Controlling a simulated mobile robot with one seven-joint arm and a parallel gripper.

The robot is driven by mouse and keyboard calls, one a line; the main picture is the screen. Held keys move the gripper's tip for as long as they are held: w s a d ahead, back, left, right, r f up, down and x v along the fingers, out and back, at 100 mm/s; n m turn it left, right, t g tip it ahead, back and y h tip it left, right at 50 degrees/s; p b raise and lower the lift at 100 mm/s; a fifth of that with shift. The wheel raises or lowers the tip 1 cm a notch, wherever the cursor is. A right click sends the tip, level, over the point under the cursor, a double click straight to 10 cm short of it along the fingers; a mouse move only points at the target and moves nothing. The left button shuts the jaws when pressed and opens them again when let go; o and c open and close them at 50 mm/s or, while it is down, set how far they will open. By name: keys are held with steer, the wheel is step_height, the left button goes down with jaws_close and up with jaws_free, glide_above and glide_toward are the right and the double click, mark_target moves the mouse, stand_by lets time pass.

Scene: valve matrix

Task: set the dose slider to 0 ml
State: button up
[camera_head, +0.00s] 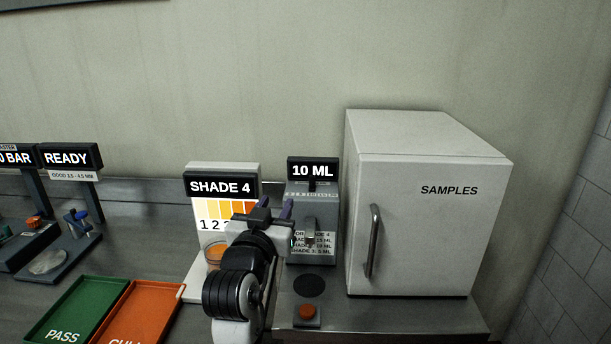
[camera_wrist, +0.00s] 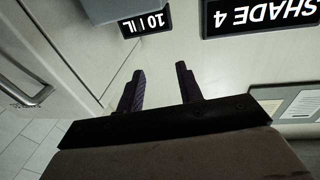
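The grey dispenser (camera_head: 325,215) stands left of the white cabinet, with a black display (camera_head: 313,170) on top reading 10 ML. A small dark tab (camera_head: 312,186), which looks like the dose slider, sits near the middle of a scale below the display. My gripper (camera_head: 275,208) is in front of the dispenser's left side and hides part of it. In the wrist view, which is upside down, my gripper (camera_wrist: 159,82) has its two fingers apart with nothing between them. The 10 ML display (camera_wrist: 145,23) is partly cut off there; the slider cannot be made out.
A SHADE 4 display (camera_head: 220,187) with a colour chart stands left of my gripper. The SAMPLES cabinet (camera_head: 425,220) with a vertical handle is close on the right. A red button (camera_head: 307,312) is in front of the dispenser. Green (camera_head: 75,305) and orange (camera_head: 150,308) trays lie left.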

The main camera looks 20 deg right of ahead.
mark_target(311, 178)
steer(key=shift+m+g+h, duration=0.3)
steer(key=shift+m+g, duration=0.2)
steer(key=shift+g, duration=0.2)
steer(key=p+x, duration=0.1)
steer(key=x, duration=0.4)
steer(key=s+d+p+x, duration=0.1)
steer(key=p+x, duration=0.1)
steer(key=x, duration=0.3)
steer(key=d+f+p+x, duration=0.1)
steer(key=x, duration=0.4)
steer(key=shift+s+d+p, duration=0.15)
steer(key=shift+s+p, duration=0.05)
steer(key=shift+p, duration=0.2)
steer(key=shift+w+d+f, duration=0.15)
steer(key=shift+w+d, duration=0.05)
steer(key=shift+w, duration=0.25)
jaws_close()
